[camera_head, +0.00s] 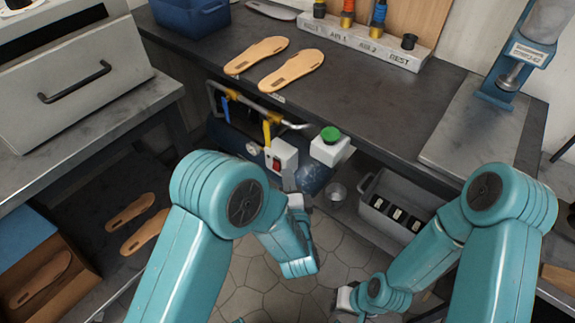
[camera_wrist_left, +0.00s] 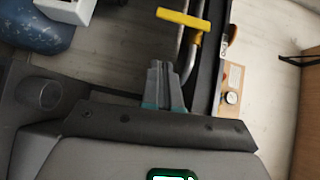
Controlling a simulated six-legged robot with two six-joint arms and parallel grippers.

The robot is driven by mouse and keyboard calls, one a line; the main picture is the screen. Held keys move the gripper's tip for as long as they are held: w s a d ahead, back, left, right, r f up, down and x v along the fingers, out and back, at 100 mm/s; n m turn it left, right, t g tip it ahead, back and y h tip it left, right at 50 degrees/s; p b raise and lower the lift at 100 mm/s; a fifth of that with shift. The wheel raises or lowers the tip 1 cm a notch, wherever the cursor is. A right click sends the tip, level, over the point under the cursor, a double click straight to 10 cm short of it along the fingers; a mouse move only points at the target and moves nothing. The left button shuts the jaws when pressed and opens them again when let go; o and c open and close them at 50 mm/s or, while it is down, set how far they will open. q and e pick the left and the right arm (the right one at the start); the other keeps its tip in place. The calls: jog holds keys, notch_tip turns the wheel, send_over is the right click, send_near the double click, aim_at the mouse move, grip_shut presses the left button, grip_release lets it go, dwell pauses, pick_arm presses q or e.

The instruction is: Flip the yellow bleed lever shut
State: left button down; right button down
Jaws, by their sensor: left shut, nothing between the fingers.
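The yellow bleed lever (camera_head: 267,133) stands at a pipe under the bench's front edge in the head view. In the left wrist view the yellow lever (camera_wrist_left: 183,18) lies crosswise to the grey pipe (camera_wrist_left: 195,50). My left gripper (camera_wrist_left: 158,70) is shut and empty, with its fingertips short of the lever and apart from it. In the head view my left gripper (camera_head: 297,203) is low in front of the control box, its fingertips hard to make out. My right gripper (camera_head: 345,299) is at the bottom, away from the lever, its fingers unclear.
A blue lever (camera_head: 225,108) sits left of the yellow one. Close by are a white box with a red switch (camera_head: 282,158), a green button box (camera_head: 331,143) and a dark blue tank (camera_head: 315,178). A grey crate (camera_head: 385,210) stands right. Sandal soles (camera_head: 292,68) lie on the bench.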

pick_arm(q)
jog(key=s, duration=0.3)
jog(key=shift+s+d, duration=0.1)
jog(key=shift+d, duration=0.1)
dwell(0.3)
